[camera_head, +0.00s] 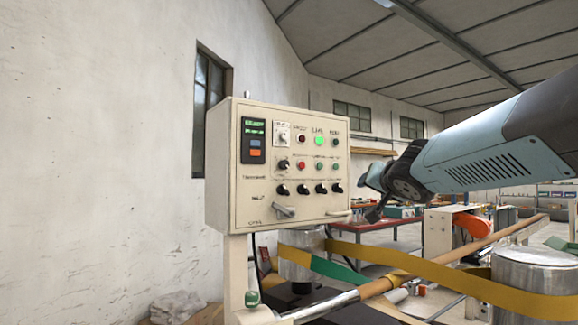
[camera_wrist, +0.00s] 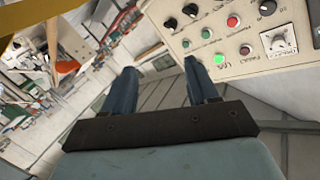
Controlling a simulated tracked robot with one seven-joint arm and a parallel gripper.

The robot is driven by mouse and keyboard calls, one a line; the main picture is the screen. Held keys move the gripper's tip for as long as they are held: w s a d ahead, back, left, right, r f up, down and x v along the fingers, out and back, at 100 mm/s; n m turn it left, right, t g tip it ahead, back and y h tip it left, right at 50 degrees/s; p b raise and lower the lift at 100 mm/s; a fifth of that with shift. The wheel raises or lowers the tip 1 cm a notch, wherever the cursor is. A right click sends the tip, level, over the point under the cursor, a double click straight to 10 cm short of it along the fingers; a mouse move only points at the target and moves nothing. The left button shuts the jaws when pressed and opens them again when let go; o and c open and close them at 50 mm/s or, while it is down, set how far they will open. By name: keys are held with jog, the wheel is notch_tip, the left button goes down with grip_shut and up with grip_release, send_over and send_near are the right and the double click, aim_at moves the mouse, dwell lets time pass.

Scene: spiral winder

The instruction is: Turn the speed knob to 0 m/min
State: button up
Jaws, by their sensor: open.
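The control panel (camera_head: 225,165) is a cream box on a post in the head view. Its black knobs sit in a lower row, one of them here (camera_head: 302,189), and another is higher at left (camera_head: 283,165). Labels are too small to read, so I cannot tell which is the speed knob. The wrist view shows the panel (camera_wrist: 262,22) tilted, with black knobs (camera_wrist: 190,10) at its top. My gripper (camera_head: 370,196) is right of the panel, apart from the knobs. In the wrist view its two fingers (camera_wrist: 160,72) are spread and empty, the right one overlapping the panel's edge.
The panel also carries a lit green button (camera_head: 319,141), red and green buttons, a display (camera_head: 254,127) and a grey lever switch (camera_head: 284,211). Below are a yellow-green belt (camera_head: 350,246), a brown tube (camera_head: 380,287) and a metal drum (camera_head: 530,272). A wall stands left.

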jog(key=w+a+r+n+y, duration=0.1)
jog(key=w+a+r+y, duration=0.3)
jog(key=w+a, duration=0.15)
jog(key=n+g+y, duration=0.1)
jog(key=n+y, duration=0.1)
jog(key=y, duration=0.3)
send_near(287, 164)
jog(key=x, duration=0.9)
jog(key=shift+s, duration=0.1)
jog(key=c, duration=1)
jog(key=shift+c, duration=0.2)
